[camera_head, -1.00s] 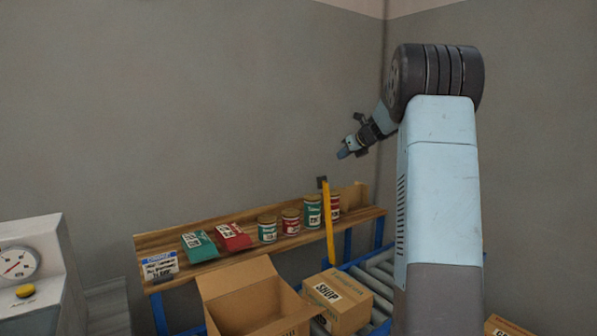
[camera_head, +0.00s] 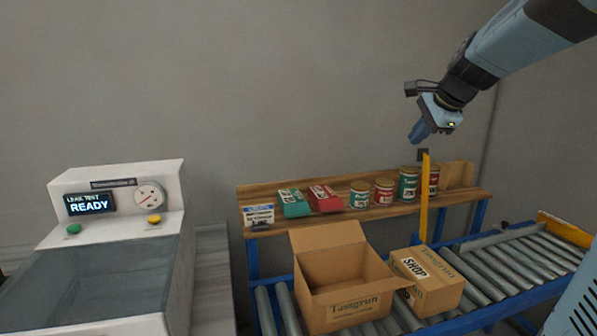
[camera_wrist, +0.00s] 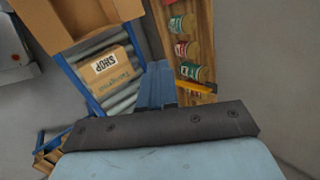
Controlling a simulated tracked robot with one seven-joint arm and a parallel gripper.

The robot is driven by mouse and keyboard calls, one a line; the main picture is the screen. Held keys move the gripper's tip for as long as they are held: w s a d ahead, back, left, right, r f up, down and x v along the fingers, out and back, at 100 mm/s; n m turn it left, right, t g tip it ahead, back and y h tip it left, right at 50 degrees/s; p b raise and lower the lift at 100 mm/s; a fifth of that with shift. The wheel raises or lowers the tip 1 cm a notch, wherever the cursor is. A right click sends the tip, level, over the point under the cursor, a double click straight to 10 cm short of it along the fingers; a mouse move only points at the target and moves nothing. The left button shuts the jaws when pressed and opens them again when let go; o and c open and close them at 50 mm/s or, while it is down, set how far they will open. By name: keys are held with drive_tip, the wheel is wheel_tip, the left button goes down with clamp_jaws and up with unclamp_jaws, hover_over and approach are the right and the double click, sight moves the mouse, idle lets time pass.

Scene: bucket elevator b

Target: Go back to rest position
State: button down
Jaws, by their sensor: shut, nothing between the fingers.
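My gripper (camera_head: 417,136) hangs in the air at the upper right of the head view, in front of the grey wall and above the right part of the wooden shelf (camera_head: 270,228). Its fingers are together and empty, and point down and to the left. In the wrist view my gripper (camera_wrist: 158,68) shows blue fingers close together, with the shelf and conveyor beneath. Nothing is held. My arm reaches in from the upper right.
An open carton (camera_head: 345,290) and a closed SHOP box (camera_head: 428,282) stand on the roller conveyor (camera_head: 500,262). Cans (camera_head: 384,192) and packets (camera_head: 325,198) line the shelf. A yellow post (camera_head: 424,200) rises below my gripper. A leak test machine (camera_head: 110,250) reading READY stands left.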

drive_tip(key=s+a+f+n, duration=0.1)
drive_tip(key=s+f+n, duration=0.2)
drive_tip(key=s+n, duration=0.2)
drive_tip(key=s+a+f+n+g+h, duration=0.1)
drive_tip(key=s+n, duration=0.4)
drive_tip(key=s, duration=0.7)
drive_tip(key=s+a+f+n+h, duration=0.1)
drive_tip(key=s+a+f+n, duration=0.1)
drive_tip(key=s+f+n, duration=0.3)
drive_tip(key=s, duration=0.4)
drive_tip(key=shift+a+f+n+g, duration=0.3)
drive_tip(key=shift+a+n, duration=0.05)
drive_tip(key=shift+n, duration=0.05)
